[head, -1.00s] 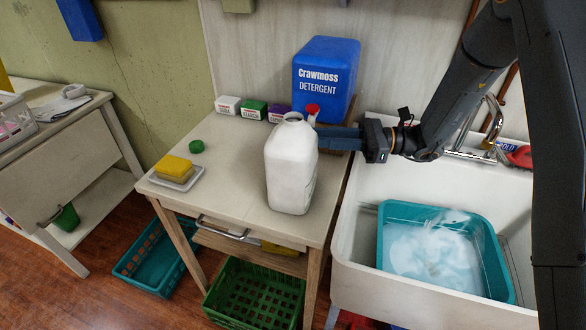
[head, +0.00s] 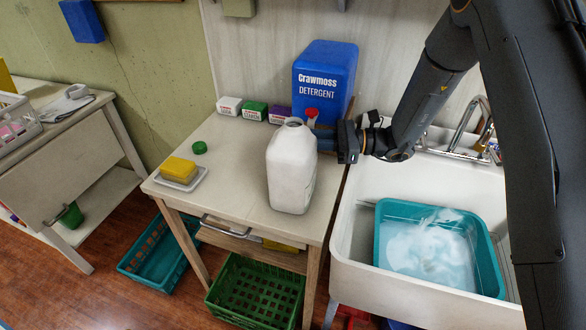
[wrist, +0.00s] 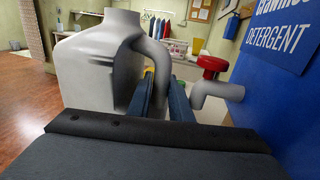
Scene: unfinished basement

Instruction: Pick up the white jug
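The white jug (head: 291,172) stands upright on the small table, uncapped, its handle side toward my arm. In the wrist view the jug (wrist: 90,70) fills the left, and its loop handle (wrist: 152,50) curves down between my fingers. My gripper (head: 321,137) reaches in from the right at handle height. In the wrist view my gripper (wrist: 164,90) has one blue finger on each side of the handle, with little gap. Whether the fingers press on the handle cannot be made out. The jug's base is still on the tabletop.
A blue detergent container (head: 325,75) with a red-tapped spout (wrist: 208,75) stands close on the right of my fingers. Small boxes (head: 255,110), a green cap (head: 199,147) and a sponge on a dish (head: 183,182) share the table. A sink (head: 345,260) holds a teal basin (head: 384,240).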

